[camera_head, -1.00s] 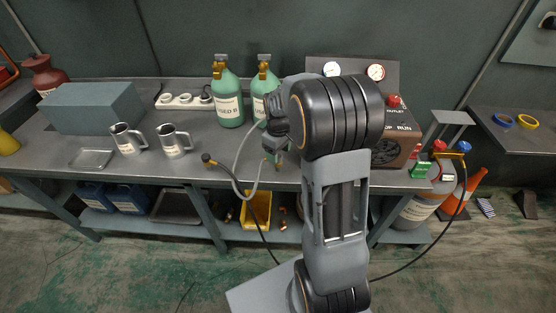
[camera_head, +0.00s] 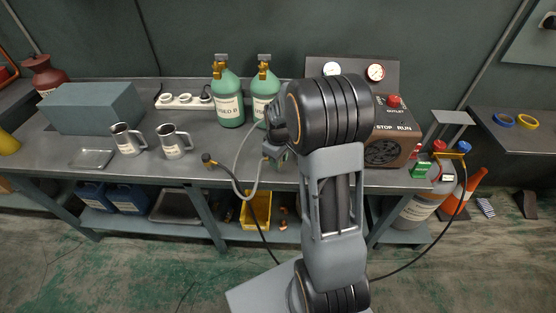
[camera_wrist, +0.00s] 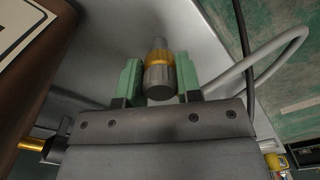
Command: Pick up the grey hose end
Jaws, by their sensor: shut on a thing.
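The grey hose end (camera_wrist: 159,72), a metal fitting with a gold band, sits between the two green fingers of my gripper (camera_wrist: 160,80) in the wrist view. The fingers are closed against its sides. The grey hose (camera_wrist: 262,62) curves away to the right there. In the head view the grey hose (camera_head: 237,172) loops down past the bench's front edge and back up towards my gripper (camera_head: 277,158), which is over the bench front. The fitting itself is largely hidden by my arm in that view.
Two green cylinders (camera_head: 228,105) stand behind my gripper. A brown machine (camera_head: 390,145) with gauges is to the right. A black hose end (camera_head: 208,160) lies at the bench's front edge. Two metal mugs (camera_head: 173,143) stand left. Another brass fitting (camera_wrist: 32,143) shows lower left in the wrist view.

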